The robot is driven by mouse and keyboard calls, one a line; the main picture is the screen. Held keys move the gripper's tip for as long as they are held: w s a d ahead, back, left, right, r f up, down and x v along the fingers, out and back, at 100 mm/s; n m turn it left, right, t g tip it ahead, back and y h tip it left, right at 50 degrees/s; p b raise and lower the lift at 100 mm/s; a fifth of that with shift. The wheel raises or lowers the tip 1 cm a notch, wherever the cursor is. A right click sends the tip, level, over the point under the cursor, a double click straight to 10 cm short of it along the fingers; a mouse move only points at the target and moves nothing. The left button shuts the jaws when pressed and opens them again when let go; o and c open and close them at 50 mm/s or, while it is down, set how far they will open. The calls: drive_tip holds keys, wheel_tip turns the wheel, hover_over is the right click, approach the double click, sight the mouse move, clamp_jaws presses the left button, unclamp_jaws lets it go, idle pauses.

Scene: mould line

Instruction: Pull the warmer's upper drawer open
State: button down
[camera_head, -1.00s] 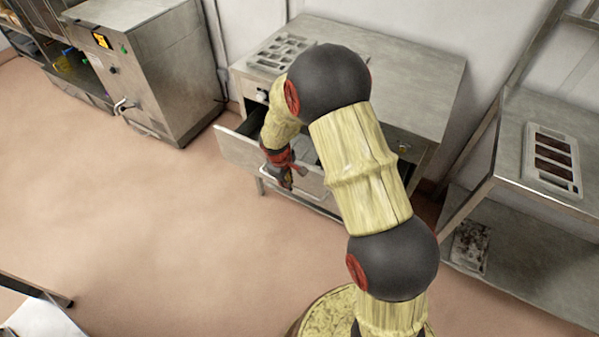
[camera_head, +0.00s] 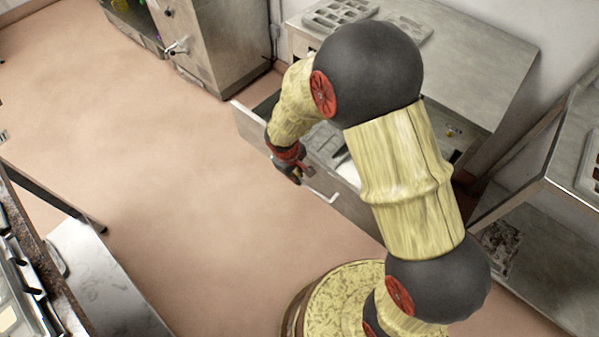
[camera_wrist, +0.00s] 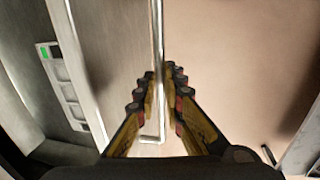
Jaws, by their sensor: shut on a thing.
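The warmer (camera_head: 480,55) is a steel cabinet with a flat top at the upper right of the head view. Its upper drawer (camera_head: 352,212) stands pulled out, and grey and white contents show inside it. The drawer's bar handle (camera_head: 322,193) runs along the front face. My gripper (camera_head: 297,176) is at the handle, partly hidden by my own wrist. In the wrist view my gripper (camera_wrist: 160,75) has its fingers on both sides of the handle bar (camera_wrist: 157,30), closed on it. The drawer front (camera_wrist: 115,60) lies left of the bar.
Moulds (camera_head: 340,14) lie on the warmer's top. A steel cabinet (camera_head: 215,45) stands to its left, a steel table (camera_head: 540,200) to its right. A counter (camera_head: 75,270) is at the lower left. The floor (camera_head: 170,150) between is clear.

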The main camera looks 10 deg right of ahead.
drive_tip(key=c, duration=1.9)
unclamp_jaws()
drive_tip(key=r, duration=0.4)
drive_tip(key=s+a+r, duration=0.1)
drive_tip(key=r, duration=0.6)
drive_tip(key=shift+s+a+r, duration=0.2)
drive_tip(key=shift+a+r, duration=0.15)
drive_tip(key=shift+a, duration=0.05)
drive_tip(key=shift+s, duration=0.1)
drive_tip(key=s+d+r+m+t, duration=0.1)
drive_tip(key=s+d+r+m, duration=0.1)
drive_tip(key=s+d+r, duration=0.2)
drive_tip(key=s+d+r+m+t+y+p, duration=0.1)
drive_tip(key=s+d+r+m, duration=0.2)
drive_tip(key=s+r, duration=0.5)
drive_tip(key=s+d+r+m+t, duration=0.2)
drive_tip(key=s+d+r, duration=0.2)
drive_tip(key=r, duration=0.8)
drive_tip(key=shift+s+d+m+y, duration=0.15)
drive_tip(key=shift+s+d+y, duration=0.05)
drive_tip(key=shift+s, duration=0.35)
drive_tip(key=shift+s+d+m+y, duration=0.15)
drive_tip(key=shift+s+y, duration=0.05)
drive_tip(key=shift+s, duration=0.35)
